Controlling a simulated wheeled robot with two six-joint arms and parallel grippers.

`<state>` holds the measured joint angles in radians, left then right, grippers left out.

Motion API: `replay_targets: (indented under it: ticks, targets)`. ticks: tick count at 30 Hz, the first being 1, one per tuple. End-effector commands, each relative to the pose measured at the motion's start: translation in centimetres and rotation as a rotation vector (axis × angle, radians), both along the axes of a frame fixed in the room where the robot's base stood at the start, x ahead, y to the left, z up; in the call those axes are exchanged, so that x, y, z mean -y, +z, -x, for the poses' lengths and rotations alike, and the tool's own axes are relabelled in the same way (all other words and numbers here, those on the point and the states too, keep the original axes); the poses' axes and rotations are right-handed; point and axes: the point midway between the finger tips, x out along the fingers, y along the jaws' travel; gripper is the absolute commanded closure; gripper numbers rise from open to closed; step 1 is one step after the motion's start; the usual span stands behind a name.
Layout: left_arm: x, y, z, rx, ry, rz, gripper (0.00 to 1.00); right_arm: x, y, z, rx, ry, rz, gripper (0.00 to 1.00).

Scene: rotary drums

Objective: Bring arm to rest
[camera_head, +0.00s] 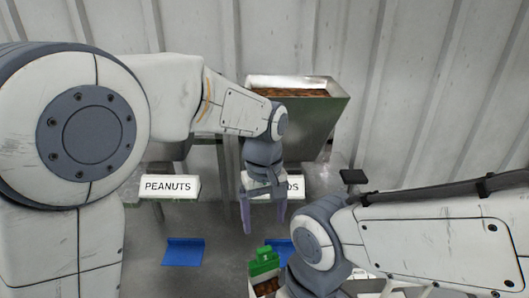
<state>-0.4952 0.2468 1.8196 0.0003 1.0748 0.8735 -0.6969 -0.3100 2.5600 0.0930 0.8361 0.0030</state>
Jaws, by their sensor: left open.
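My left arm reaches in from the left across the scene. Its gripper (263,222) points down with its two fingers apart and nothing between them. It hangs in front of a label plate (293,187) and hides part of its word, leaving "DS" showing. My right arm comes in from the right, with its wrist low in the middle of the view. The right gripper's fingers do not show.
A metal hopper (318,118) with brown contents stands behind my left wrist. A PEANUTS label plate (170,187) is at left. A blue piece (183,252) lies below it. A green-topped container (264,262) with brown contents sits beside my right wrist.

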Motion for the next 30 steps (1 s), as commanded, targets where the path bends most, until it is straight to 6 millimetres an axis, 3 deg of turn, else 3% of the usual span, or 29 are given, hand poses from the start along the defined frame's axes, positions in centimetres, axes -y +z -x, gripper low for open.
replay_targets:
  ticks: [4,9,15,20,30]
  targets:
    - [-0.2,-0.8,3.8,0.004,-0.174,0.018,0.17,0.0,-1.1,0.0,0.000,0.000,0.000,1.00]
    - [-1.6,-3.2,11.6,0.018,-0.550,0.051,0.17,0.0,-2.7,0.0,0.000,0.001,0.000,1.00]
    - [-3.9,-6.4,18.2,0.040,-0.900,0.077,0.17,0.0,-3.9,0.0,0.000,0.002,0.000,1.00]
    - [-4.7,-7.4,20.1,0.047,-1.009,0.082,0.17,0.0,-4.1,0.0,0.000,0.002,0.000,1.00]
    - [-4.7,-7.4,20.2,0.046,-1.015,0.082,0.17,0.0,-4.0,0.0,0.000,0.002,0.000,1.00]
